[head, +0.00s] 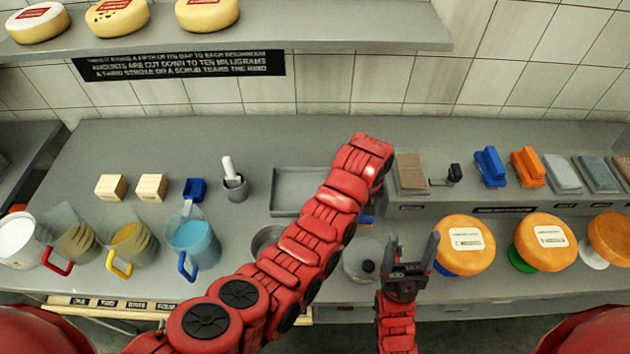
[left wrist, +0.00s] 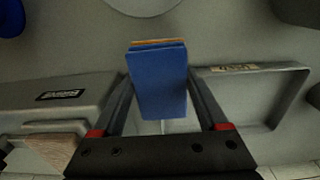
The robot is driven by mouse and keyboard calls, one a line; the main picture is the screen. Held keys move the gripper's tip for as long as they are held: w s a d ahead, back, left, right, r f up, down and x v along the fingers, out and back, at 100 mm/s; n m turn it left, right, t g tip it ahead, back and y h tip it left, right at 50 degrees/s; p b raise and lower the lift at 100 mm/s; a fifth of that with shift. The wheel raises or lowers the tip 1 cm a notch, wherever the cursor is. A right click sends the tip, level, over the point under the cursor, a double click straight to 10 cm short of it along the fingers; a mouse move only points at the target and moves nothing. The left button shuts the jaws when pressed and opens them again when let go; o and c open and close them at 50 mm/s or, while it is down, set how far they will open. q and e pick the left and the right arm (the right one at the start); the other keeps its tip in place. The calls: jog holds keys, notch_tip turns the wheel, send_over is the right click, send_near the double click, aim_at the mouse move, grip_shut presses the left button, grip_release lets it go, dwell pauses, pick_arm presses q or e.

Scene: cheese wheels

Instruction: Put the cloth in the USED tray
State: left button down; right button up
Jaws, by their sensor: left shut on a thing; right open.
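My left gripper (left wrist: 160,80) is shut on a blue folded cloth (left wrist: 161,98) with a thin orange layer at its far edge. The USED tray (left wrist: 290,72), a shallow grey tray with a small label, lies beside the held cloth in the left wrist view. In the head view the tray (head: 285,213) is at the middle of the counter, partly hidden by my left arm. That arm also hides the left gripper; a bit of blue (head: 367,219) shows beside it. My right gripper (head: 412,243) is open and empty in front of the raised ledge.
Blue (head: 490,167) and orange (head: 527,167) brushes and several pads stand on the right ledge. Cheese wheels (head: 462,245) stand on stands in front of it. Jugs (head: 193,240), a mortar (head: 234,187) and small blocks (head: 111,187) occupy the left counter.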

aim_at(315, 189)
pick_arm(q)
jog(key=shift+w+a, duration=0.15)
jog(key=shift+a, duration=0.05)
jog(key=w+a, duration=0.1)
jog(key=a, duration=0.1)
jog(key=w+a, duration=0.2)
jog(key=w+a+f, duration=0.1)
jog(key=w+a, duration=0.1)
jog(key=shift+w+a, duration=0.2)
jog(key=shift+a, duration=0.1)
jog(key=w+a+b, duration=0.1)
jog(key=a, duration=0.1)
jog(key=w+a+f+b, duration=0.1)
jog(key=w+a+b, duration=0.1)
jog(key=shift+w+a, duration=0.1)
jog(key=shift+w, duration=0.2)
jog(key=shift+w+a+r+b, duration=0.15)
jog(key=shift+w+a+b, duration=0.2)
jog(key=shift+b, duration=0.15)
jog(key=shift+w+a, duration=0.15)
jog(key=shift+a, duration=0.05)
jog(key=shift+f+b, duration=1.55)
jog(key=shift+f, duration=0.35)
grip_release()
jog(key=shift+r, duration=0.1)
